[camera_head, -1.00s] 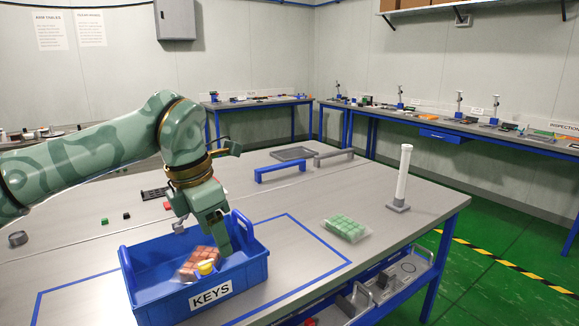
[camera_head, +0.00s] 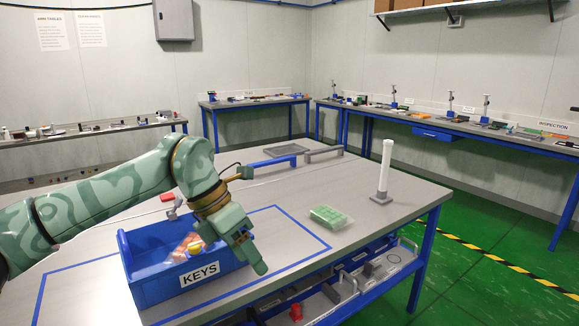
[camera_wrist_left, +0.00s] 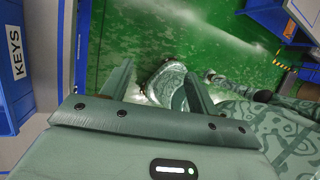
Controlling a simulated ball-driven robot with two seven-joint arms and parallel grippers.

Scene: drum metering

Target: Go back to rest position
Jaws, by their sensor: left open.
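My left gripper (camera_head: 254,250) is at the right end of the blue KEYS bin (camera_head: 160,292), over the front part of the table. In the left wrist view its two fingers (camera_wrist_left: 157,92) stand apart with nothing between them, above the green floor and part of my own body. The KEYS bin also shows at the left edge of the wrist view (camera_wrist_left: 22,100). A bag of reddish pieces with a yellow round item (camera_head: 192,247) lies inside the bin. My right gripper is not in view.
A bag of green pieces (camera_head: 331,216) and a white post (camera_head: 385,168) stand on the table (camera_head: 300,245) to the right. A blue handle (camera_head: 268,165) and a grey tray (camera_head: 286,150) are farther back. Blue tape outlines the bin's area. A shelf with red items hangs below the table's front edge.

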